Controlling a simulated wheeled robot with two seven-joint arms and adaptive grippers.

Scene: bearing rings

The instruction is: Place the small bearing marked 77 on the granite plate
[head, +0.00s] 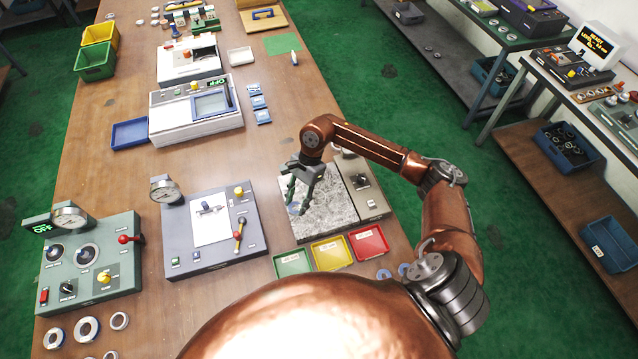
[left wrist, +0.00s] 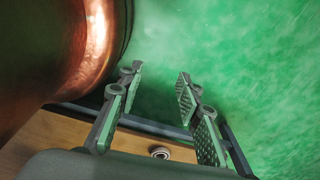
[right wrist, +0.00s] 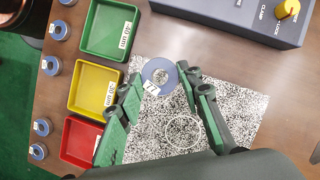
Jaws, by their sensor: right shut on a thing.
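The small bearing (right wrist: 160,78), a blue-grey ring with a white tag marked 77, is between the fingertips of my right gripper (right wrist: 157,88). In the head view my right gripper (head: 301,180) is above the speckled granite plate (head: 335,215). The granite plate (right wrist: 235,115) lies below the bearing in the right wrist view and has a pale circle drawn on it. The gap between bearing and plate is hard to judge. My left gripper (left wrist: 158,105) is open and empty in the left wrist view; it is out of the head view.
Green (head: 293,263), yellow (head: 331,252) and red (head: 368,242) trays stand along the plate's near side. Several tagged bearings lie beyond them in the right wrist view. A grey clamp fixture (head: 212,230) stands left of the plate, and a control box (head: 360,185) right of it.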

